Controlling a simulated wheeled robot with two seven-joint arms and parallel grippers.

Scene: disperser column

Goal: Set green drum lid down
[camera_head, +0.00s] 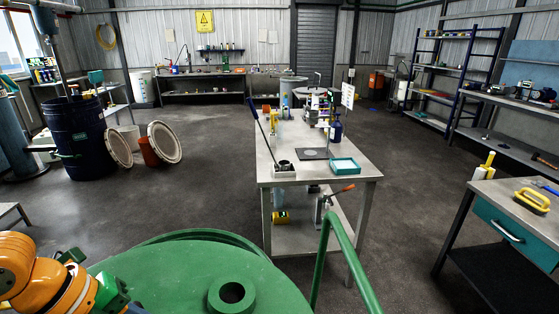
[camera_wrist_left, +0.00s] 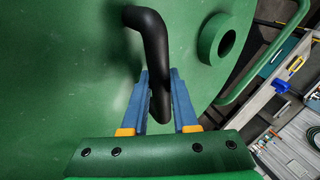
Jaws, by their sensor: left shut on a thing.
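The green drum lid (camera_head: 180,272) is a large round disc with a raised ring around a hole, filling the bottom middle of the head view. In the left wrist view the green lid (camera_wrist_left: 75,60) fills most of the picture, with a bent black handle (camera_wrist_left: 152,35) on it. My left gripper (camera_wrist_left: 158,95) is shut on this handle, one blue finger on each side. In the head view my orange left arm comes in at the lower left, and its fingertips are out of sight. A green curved rim (camera_head: 200,234) shows just behind the lid; the gap between them cannot be judged. My right gripper is out of view.
A green tubular rail (camera_head: 340,262) rises right of the lid. A steel workbench (camera_head: 345,170) stands ahead. A dark blue drum (camera_head: 80,150) and two leaning pale lids (camera_head: 164,142) stand left. A bench with teal drawer (camera_head: 500,232) is right.

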